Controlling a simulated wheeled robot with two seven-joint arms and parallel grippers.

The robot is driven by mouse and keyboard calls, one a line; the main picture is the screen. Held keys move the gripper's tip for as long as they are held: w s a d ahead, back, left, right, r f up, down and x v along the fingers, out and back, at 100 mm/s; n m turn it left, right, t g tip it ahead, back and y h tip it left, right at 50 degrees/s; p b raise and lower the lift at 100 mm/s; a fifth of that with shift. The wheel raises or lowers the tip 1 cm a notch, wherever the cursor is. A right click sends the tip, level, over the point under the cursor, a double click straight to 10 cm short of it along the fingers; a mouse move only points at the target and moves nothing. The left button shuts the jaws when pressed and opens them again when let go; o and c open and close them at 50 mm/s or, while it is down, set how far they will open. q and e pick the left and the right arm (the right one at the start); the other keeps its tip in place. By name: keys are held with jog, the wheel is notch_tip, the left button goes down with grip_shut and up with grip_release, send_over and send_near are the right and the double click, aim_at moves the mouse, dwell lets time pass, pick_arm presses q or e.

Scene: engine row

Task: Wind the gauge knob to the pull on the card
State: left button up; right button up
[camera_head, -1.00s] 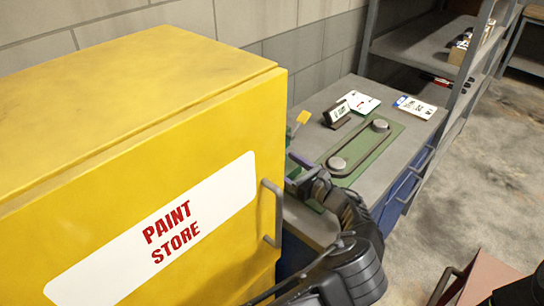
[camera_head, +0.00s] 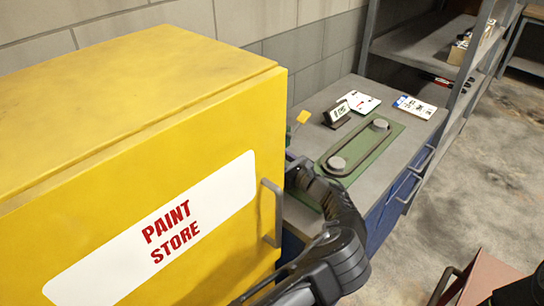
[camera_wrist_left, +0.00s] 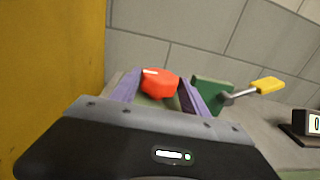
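The orange-red knob (camera_wrist_left: 160,83) shows in the left wrist view between the purple-padded fingers of my left gripper (camera_wrist_left: 161,84). The fingers stand apart at either side of it; I cannot tell whether they touch it. In the head view my left gripper (camera_head: 292,168) is partly behind the yellow cabinet's edge, and the knob is hidden there. A small black display (camera_head: 338,113) stands on the bench; its reading is too small to read surely. A white card with red marks (camera_head: 360,102) and a blue-and-white card (camera_head: 415,107) lie behind and right of it. My right gripper is out of view.
The yellow paint cabinet (camera_head: 150,90) stands close left of my left arm. A green plate (camera_head: 375,155) with two round grey pulleys and a belt lies on the grey bench. A yellow tab (camera_head: 303,117) on a metal rod rises near the gripper. A grey wall is behind.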

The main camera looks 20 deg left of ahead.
pick_arm(q)
jog(key=c, duration=0.8)
jog(key=shift+c, duration=0.2)
jog(key=shift+s+r+m+t+h, duration=0.15)
jog(key=shift+m+t+h, duration=0.15)
jog(key=shift+m+t, duration=0.5)
jog(key=shift+a+m+t+h+p, duration=0.1)
jog(key=shift+m+t+h+p, duration=0.2)
jog(key=shift+m+t+h, duration=0.6)
jog(key=shift+s+n, duration=0.1)
jog(key=shift+n, duration=0.2)
jog(key=o, duration=1.4)
jog(key=shift+c, duration=0.2)
